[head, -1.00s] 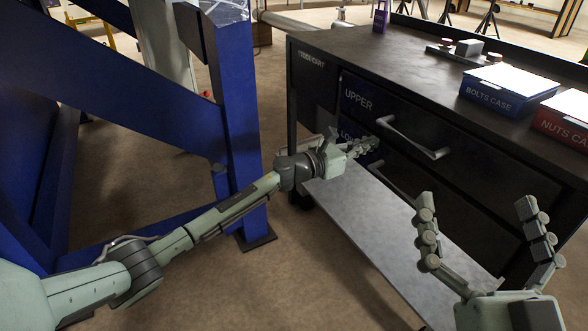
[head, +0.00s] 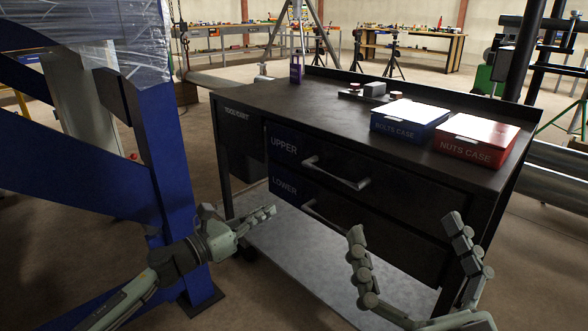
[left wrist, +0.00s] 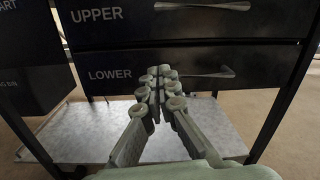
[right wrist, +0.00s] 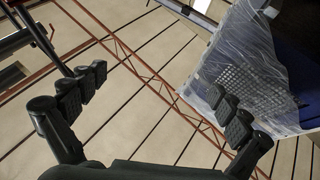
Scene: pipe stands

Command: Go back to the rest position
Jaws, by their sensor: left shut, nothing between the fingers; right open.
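My left gripper (head: 262,216) is in front of the tool cart, left of its drawers, with its fingers together and nothing between them. In the left wrist view its closed fingers (left wrist: 160,85) point toward the LOWER drawer (left wrist: 165,73), apart from its handle as far as I can tell. My right gripper (head: 415,245) is at the lower right of the head view, fingers spread wide and pointing up, empty. In the right wrist view its fingers (right wrist: 155,95) are apart, with ceiling and a wrapped load behind. Both drawers look shut.
The black tool cart (head: 240,160) carries a blue bolts case (head: 408,132) and a red nuts case (head: 478,155). A blue steel frame (head: 155,150) stands close to my left arm. The cart's grey bottom shelf (head: 290,255) juts out below the drawers. Floor shows between frame and cart.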

